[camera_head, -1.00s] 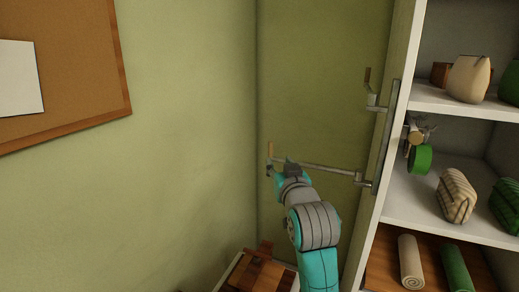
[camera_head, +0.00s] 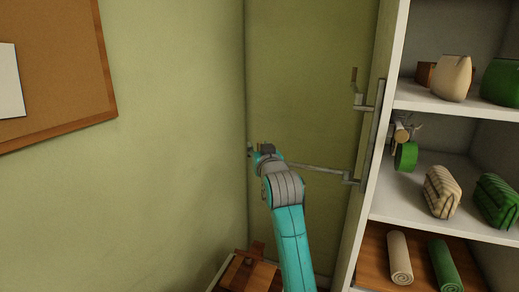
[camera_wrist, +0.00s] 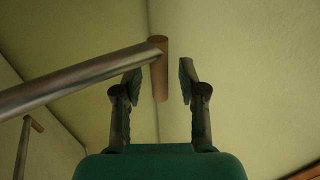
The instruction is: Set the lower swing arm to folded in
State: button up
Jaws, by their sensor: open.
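The lower swing arm (camera_head: 318,168) is a grey metal bar. It sticks out to the left from a bracket on the side of the shelf unit. In the wrist view the bar (camera_wrist: 75,80) comes in from the left and ends at an upright wooden peg (camera_wrist: 160,85). My gripper (camera_head: 262,149) is at the bar's free end, hiding most of the peg in the head view. In the wrist view my gripper (camera_wrist: 160,76) is open, with the peg showing between its two fingers. I cannot tell whether either finger touches it.
An upper swing arm (camera_head: 360,101) is on the same upright rail, with its short handle up. The shelf unit (camera_head: 410,205) at right holds bags, rolls and a green disc. A wooden thing (camera_head: 252,274) lies below my arm. A green wall stands close behind.

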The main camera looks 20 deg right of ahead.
grip_shut()
